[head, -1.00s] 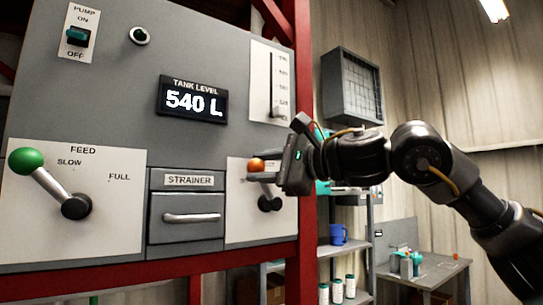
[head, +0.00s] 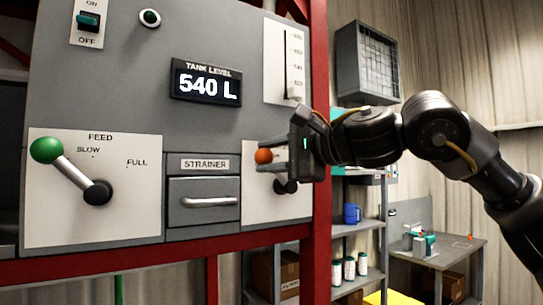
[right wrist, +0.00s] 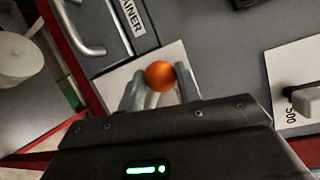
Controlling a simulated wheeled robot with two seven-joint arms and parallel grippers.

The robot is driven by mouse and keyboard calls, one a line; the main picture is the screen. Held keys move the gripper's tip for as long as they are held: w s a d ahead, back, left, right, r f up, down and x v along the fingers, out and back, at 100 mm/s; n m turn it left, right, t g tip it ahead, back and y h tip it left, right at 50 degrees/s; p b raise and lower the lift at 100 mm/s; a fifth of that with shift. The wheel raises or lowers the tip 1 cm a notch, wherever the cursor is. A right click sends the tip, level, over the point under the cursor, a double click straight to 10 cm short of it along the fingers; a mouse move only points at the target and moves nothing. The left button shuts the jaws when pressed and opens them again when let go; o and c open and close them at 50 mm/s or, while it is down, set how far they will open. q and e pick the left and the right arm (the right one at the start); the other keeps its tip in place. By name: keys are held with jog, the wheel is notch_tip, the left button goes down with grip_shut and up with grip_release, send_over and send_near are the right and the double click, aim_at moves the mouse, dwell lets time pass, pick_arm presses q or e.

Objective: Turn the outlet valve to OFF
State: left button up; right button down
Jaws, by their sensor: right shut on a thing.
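The outlet valve is a lever with an orange ball knob (head: 263,156) on a pale plate (head: 262,210) at the panel's right. The lever tilts up and left from its dark pivot (head: 286,187). My right gripper (head: 267,155) comes from the right and is shut on the lever at the knob. In the right wrist view the orange knob (right wrist: 160,75) sits between the fingertips (right wrist: 160,86). The plate's lettering is hidden behind my gripper. My left gripper is out of view.
Left of the valve are the strainer drawer (head: 205,205) and the green-knobbed feed lever (head: 72,170). A level gauge (head: 285,60) is above, and the display (head: 206,84) reads 540 L. A red post (head: 318,235) stands just right of the panel.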

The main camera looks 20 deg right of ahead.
jog(key=c, duration=1)
grip_release()
jog(key=shift+a, duration=0.1)
jog(key=shift+s+d+b, duration=0.25)
jog(key=shift+d+b, duration=0.05)
jog(key=b+v, duration=0.3)
jog(key=v, duration=0.7)
jog(key=shift+b, duration=0.35)
